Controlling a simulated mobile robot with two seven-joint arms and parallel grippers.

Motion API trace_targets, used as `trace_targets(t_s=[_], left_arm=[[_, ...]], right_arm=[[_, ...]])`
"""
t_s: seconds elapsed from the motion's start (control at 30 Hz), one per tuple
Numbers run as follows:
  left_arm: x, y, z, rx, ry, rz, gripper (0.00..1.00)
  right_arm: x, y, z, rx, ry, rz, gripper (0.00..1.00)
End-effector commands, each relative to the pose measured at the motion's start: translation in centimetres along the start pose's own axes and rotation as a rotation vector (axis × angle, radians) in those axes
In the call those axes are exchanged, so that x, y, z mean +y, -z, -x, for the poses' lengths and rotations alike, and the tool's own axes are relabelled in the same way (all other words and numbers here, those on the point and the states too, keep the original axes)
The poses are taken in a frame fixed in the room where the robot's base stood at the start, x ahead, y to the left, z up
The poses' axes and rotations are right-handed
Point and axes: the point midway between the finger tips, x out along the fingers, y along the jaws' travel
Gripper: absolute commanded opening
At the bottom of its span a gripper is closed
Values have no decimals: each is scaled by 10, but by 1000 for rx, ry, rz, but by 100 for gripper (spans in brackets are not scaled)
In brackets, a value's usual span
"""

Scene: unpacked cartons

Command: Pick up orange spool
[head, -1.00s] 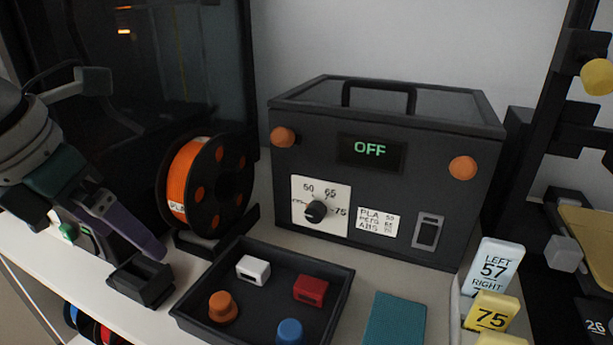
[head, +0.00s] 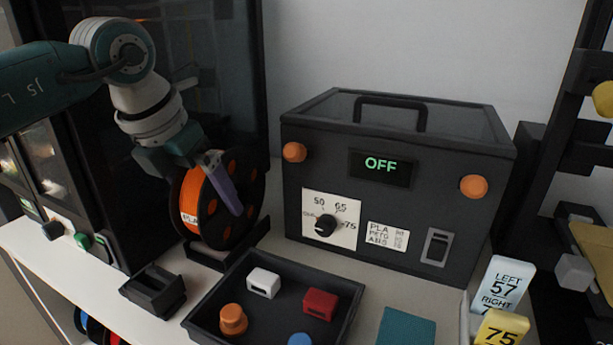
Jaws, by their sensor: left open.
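The orange spool (head: 190,199) has black side flanges and orange filament. It stands upright in a black holder on the white shelf, left of the dark dryer box. My left gripper (head: 234,212) is open, with its purple finger in front of the spool's right flange. The gripper covers part of the spool's upper side and flange. Whether the finger touches the spool cannot be told. The other finger is not clearly seen. My right gripper is not in view.
The dryer box (head: 400,160) reads OFF. A black tray (head: 262,335) with a white block, a red block and knobs lies in front. An empty black holder (head: 153,291) stands left of the tray. A dark glass-fronted cabinet is behind my arm.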

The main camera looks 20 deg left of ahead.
Motion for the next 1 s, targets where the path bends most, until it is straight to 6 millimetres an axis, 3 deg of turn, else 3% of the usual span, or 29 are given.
trace_targets(t_s=[0.17,0.47,1.0], left_arm=[[0,3,-22,7,1,1,100],[0,3,-26,5,-1,0,100],[0,4,-25,5,0,0,40]], right_arm=[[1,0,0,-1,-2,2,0],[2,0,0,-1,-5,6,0],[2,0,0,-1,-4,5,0]])
